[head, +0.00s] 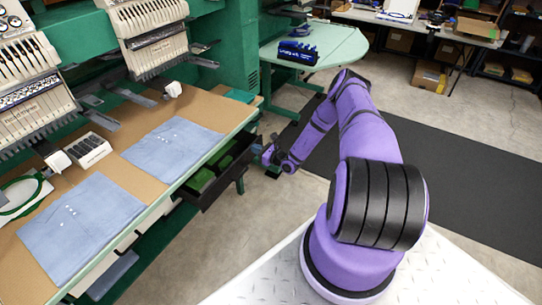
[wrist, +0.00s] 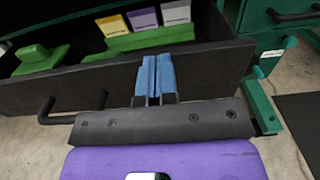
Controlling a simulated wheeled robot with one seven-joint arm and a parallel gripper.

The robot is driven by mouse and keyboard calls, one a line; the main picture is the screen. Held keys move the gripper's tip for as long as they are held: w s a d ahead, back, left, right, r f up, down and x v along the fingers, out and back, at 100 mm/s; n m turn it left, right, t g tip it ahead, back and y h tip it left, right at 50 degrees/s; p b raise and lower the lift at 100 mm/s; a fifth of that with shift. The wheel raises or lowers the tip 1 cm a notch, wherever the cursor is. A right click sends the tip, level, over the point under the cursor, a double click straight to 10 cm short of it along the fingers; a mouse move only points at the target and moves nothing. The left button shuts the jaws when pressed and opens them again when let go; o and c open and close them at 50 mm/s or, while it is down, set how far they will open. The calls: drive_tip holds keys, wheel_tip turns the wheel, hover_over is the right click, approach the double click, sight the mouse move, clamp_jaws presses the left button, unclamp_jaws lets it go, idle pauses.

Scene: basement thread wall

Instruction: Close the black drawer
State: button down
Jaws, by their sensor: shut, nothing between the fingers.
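The black drawer (head: 226,174) sticks out from under the table edge in the head view and stands open. In the wrist view its black front panel (wrist: 45,92) spans the picture, with a black bar handle (wrist: 70,119) at lower left. Green pieces and yellow, purple and grey packets lie inside. My gripper (head: 268,153) is just to the right of the drawer front in the head view. In the wrist view my gripper's blue fingertips (wrist: 157,72) are together, empty, and overlap the front panel. I cannot tell whether they touch it.
A worktable (head: 110,134) with blue cloths carries embroidery machines above the drawer. A round pale green table (head: 330,45) with a dark blue rack stands behind. A green cabinet (wrist: 275,20) is right of the drawer. Bare floor and a dark mat (head: 450,170) lie to the right.

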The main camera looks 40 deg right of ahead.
hover_over(240, 153)
drive_tip(key=shift+w, duration=0.2)
idle(0.5)
